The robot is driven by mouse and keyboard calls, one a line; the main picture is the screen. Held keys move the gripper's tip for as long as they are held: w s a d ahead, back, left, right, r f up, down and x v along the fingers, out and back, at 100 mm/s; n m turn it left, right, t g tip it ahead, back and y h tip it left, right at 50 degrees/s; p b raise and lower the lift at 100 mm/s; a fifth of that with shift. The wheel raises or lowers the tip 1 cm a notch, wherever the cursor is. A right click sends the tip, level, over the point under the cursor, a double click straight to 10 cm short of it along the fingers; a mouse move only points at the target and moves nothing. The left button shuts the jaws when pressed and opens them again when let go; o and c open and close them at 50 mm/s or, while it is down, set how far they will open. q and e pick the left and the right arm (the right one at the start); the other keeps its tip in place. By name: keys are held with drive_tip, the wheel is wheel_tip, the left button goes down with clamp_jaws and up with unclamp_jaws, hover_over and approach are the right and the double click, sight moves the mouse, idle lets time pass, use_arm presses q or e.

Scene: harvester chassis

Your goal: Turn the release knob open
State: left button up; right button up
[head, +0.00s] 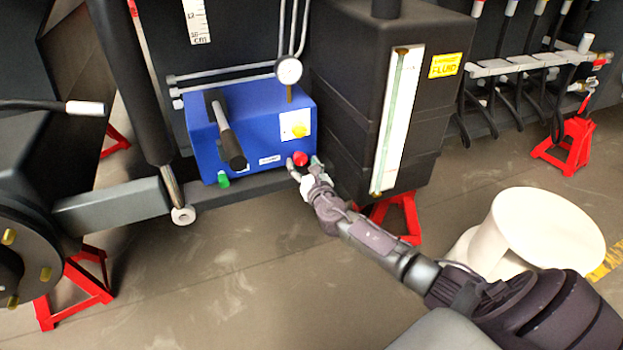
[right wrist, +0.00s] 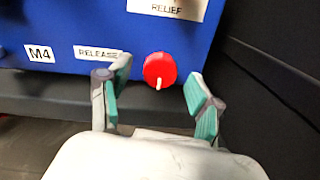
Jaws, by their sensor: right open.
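The release knob (head: 300,158) is a red round knob at the lower right of the blue box (head: 255,112). In the right wrist view the knob (right wrist: 160,70) has a pale pointer line aimed downward, and a "RELEASE" label (right wrist: 98,53) is to its left. My right gripper (head: 306,165) is at the knob in the head view. In the right wrist view my right gripper (right wrist: 160,95) is open, with one teal-padded finger on each side of the knob and visible gaps between. My left gripper is not in view.
A black lever (head: 228,135), a green knob (head: 223,180) and a yellow knob (head: 299,130) are on the blue box. A dark fluid tank (head: 345,125) stands close on the right. A white round stool (head: 550,228) and red stands (head: 572,145) are on the floor.

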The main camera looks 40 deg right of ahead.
drive_tip(key=v, duration=0.9)
